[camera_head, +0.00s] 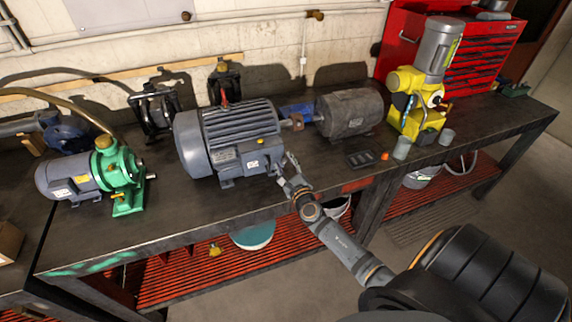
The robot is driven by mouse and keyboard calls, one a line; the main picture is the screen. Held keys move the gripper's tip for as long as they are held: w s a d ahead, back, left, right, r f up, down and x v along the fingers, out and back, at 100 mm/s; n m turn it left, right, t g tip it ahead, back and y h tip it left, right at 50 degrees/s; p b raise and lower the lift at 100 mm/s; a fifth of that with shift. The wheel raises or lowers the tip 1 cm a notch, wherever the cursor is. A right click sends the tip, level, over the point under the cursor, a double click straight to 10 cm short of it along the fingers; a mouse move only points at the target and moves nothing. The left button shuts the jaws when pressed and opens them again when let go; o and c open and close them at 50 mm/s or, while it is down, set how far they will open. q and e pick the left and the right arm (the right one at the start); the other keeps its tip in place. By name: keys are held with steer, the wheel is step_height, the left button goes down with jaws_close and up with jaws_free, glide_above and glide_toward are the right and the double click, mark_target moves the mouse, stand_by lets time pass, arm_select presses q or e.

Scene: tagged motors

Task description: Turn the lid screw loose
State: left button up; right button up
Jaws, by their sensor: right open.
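A large grey motor (229,138) with a finned body stands on the dark workbench. My right arm comes in from the lower right, and its gripper (286,171) is at the lower right side of this motor. The gripper is open, close to the motor's side near its foot. It is too small to tell whether it touches the motor. A lid screw cannot be made out; the gripper may cover it. A small yellow spot (261,141) shows on the motor's side above the gripper. My left gripper is not in view.
The workbench (200,212) also holds a green and grey pump (118,172), a dark worn motor (350,112) and a yellow machine (416,100). Grey cups (402,148) and an orange cap (384,156) stand near the front edge. A red tool cabinet (478,50) is behind.

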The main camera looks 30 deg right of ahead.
steer(key=v, duration=1.2)
steer(key=shift+d, duration=0.1)
